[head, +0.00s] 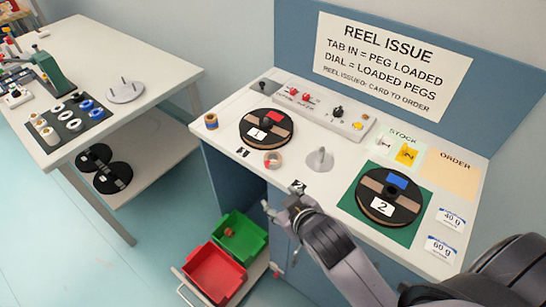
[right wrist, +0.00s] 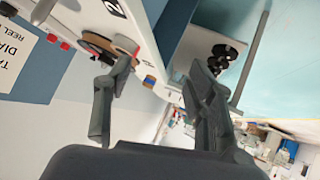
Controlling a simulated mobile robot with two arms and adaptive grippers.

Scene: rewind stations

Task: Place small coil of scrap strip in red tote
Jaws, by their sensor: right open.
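A small tan ring-shaped coil (head: 273,159) with a reddish part lies on the counter, near its front edge. A smaller brown coil (head: 229,232) lies inside the green tote (head: 252,243). I cannot tell which is the scrap strip. The red tote (head: 214,276) stands in front of the green one, low beside the cabinet, and looks empty. My right gripper (head: 284,210) is in front of the counter edge, right of the totes. In the right wrist view it (right wrist: 163,68) is open with nothing between its fingers. My left gripper is not in view.
A white table (head: 130,60) with parts stands at left. The floor between is clear.

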